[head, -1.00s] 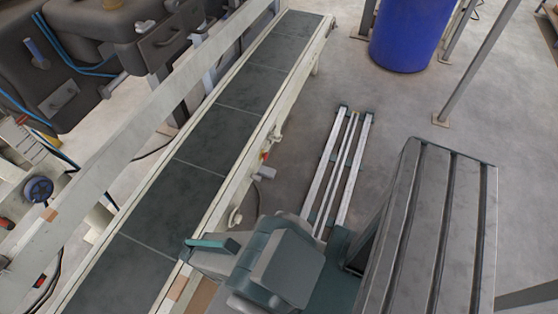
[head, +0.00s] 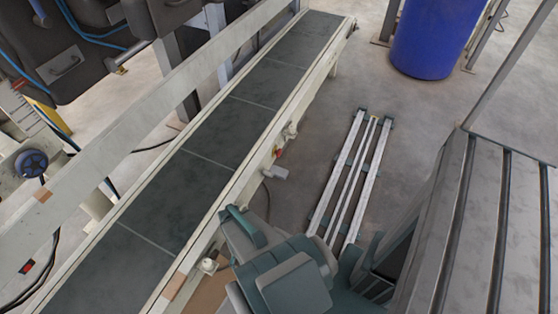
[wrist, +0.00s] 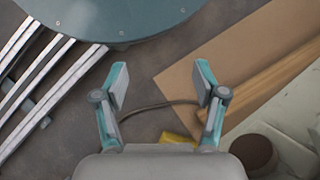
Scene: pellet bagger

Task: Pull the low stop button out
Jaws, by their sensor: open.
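A small red and yellow piece (head: 279,152) sits on the right side of the conveyor frame in the head view. It may be the low stop button, but it is too small to tell. My gripper (wrist: 162,84) is open and empty in the wrist view, its two teal-tipped fingers spread apart over the floor. In the head view the gripper (head: 243,228) is beside the conveyor's near right edge, nearer to the camera than the red piece. A yellow piece (wrist: 178,138) shows low between the fingers in the wrist view, partly hidden by the gripper body.
The conveyor belt (head: 225,133) runs diagonally to the back. Floor rails (head: 347,180) lie right of it, with a blue barrel (head: 430,35) behind. A slatted grey surface (head: 475,220) fills the right. A brown cardboard-like sheet (wrist: 215,62) and a dark round piece (wrist: 253,153) show in the wrist view.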

